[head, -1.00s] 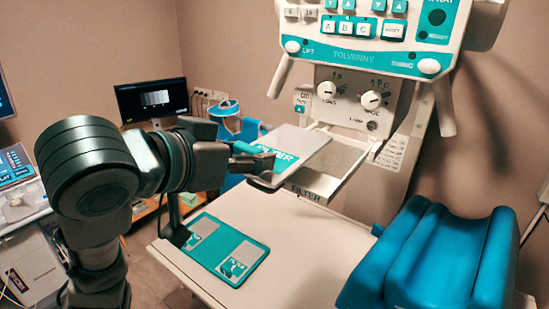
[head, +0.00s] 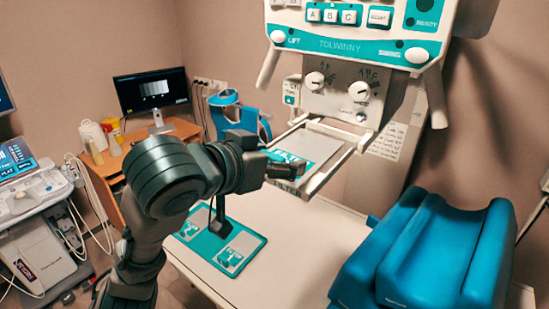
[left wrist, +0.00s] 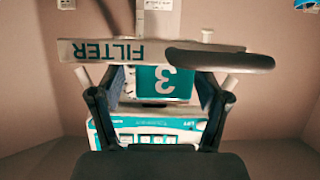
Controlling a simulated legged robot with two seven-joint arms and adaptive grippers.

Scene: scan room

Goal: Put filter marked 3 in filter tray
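The filter marked 3 (head: 311,146) is a grey plate with a teal label. In the head view it lies within the frame of the pulled-out filter tray (head: 327,174) under the console. My left gripper (head: 283,170) is at the tray's front. The tray's front, lettered FILTER (left wrist: 97,51), hides the fingertips. My right gripper is not in view.
A teal mat (head: 252,243) with other filters lies on the white table (head: 300,228). The blue padded support (head: 425,255) fills the right side. The console (head: 350,45) hangs above the tray. A dark rounded shape (left wrist: 218,60) in the left wrist view is unclear.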

